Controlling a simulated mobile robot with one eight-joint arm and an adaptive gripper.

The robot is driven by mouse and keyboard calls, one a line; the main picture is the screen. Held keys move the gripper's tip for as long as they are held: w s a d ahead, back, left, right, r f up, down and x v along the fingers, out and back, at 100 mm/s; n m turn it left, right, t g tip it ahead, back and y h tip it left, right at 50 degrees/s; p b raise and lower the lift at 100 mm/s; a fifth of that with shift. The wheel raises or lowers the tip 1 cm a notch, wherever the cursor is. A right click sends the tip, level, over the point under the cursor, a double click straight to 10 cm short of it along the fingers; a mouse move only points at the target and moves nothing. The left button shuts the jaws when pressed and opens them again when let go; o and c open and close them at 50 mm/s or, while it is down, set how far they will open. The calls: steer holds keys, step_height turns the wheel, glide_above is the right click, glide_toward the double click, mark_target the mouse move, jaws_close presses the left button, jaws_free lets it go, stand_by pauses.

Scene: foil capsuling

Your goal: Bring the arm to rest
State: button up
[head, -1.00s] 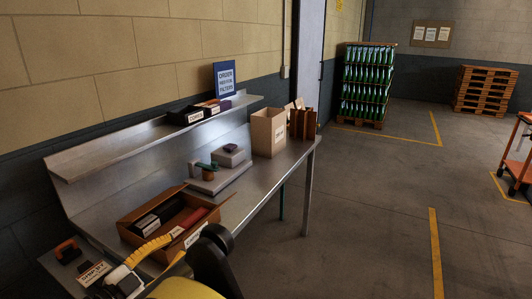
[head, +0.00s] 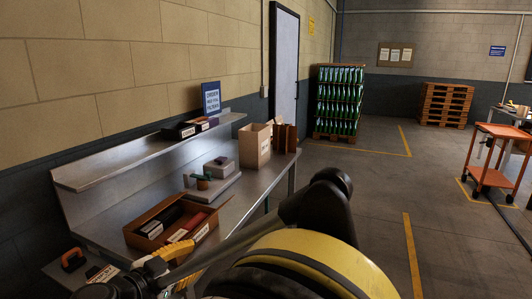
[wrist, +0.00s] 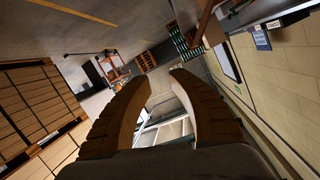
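My gripper (wrist: 161,78) shows in the wrist view with its two curved fingers arched and their tips apart. Nothing is between the fingertips, so it is open and empty. The wrist view is tilted, and the fingers are in the air, touching nothing that I can see. In the head view my arm, with its yellow and black links (head: 310,262), fills the lower middle and hides the front part of the metal bench.
The metal bench (head: 243,200) along the left wall holds an open cardboard box (head: 146,238), a scale-like device (head: 215,186) and a tall carton (head: 254,146). A bottle rack (head: 339,101), pallets (head: 445,104) and an orange cart (head: 498,150) stand beyond. The middle floor is clear.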

steer(key=s+d+r+n+g+y, duration=0.2)
steer(key=d+n+g, duration=0.3)
steer(key=d, duration=1.8)
steer(key=s+d+f+n+y, duration=0.2)
steer(key=s+d, duration=0.4)
steer(key=s, duration=0.2)
steer(key=s+d+f+n+g+y, duration=0.1)
steer(key=s+d+n+y, duration=0.1)
steer(key=s+d, duration=0.5)
steer(key=shift+s+f+y, duration=0.4)
steer(key=shift+s+y, duration=0.1)
steer(key=shift+s, duration=0.35)
